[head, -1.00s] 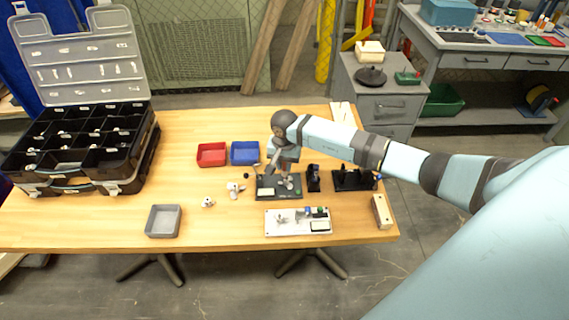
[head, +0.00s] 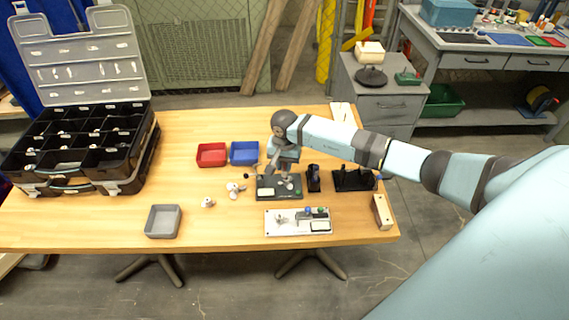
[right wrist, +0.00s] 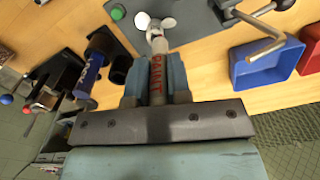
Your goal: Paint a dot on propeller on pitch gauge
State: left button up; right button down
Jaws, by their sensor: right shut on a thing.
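My right gripper (head: 283,166) is over the dark pitch gauge (head: 279,194) on the table. In the right wrist view its fingers (right wrist: 155,75) are shut on a paint pen (right wrist: 156,72) with red PAINT lettering. The pen's tip points at a white propeller (right wrist: 155,24) on the gauge. The tip is at or very near the propeller; I cannot tell whether it touches. The propeller also shows small in the head view (head: 288,180). I cannot make out a dot on it. My left gripper is not in view.
Red (head: 211,155) and blue (head: 245,153) trays lie behind the gauge. Loose white parts (head: 208,202) and a grey tray (head: 163,221) lie to its left. A black stand (head: 314,180) is close on its right, a white fixture board (head: 297,229) in front. The table's left-centre is mostly clear.

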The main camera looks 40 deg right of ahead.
jog(key=shift+s+f, duration=0.1)
dwell(0.3)
jog(key=shift+r+p, duration=0.45)
jog(key=shift+r, duration=0.3)
jog(key=shift+r+p, duration=0.8)
jog(key=shift+r, duration=1)
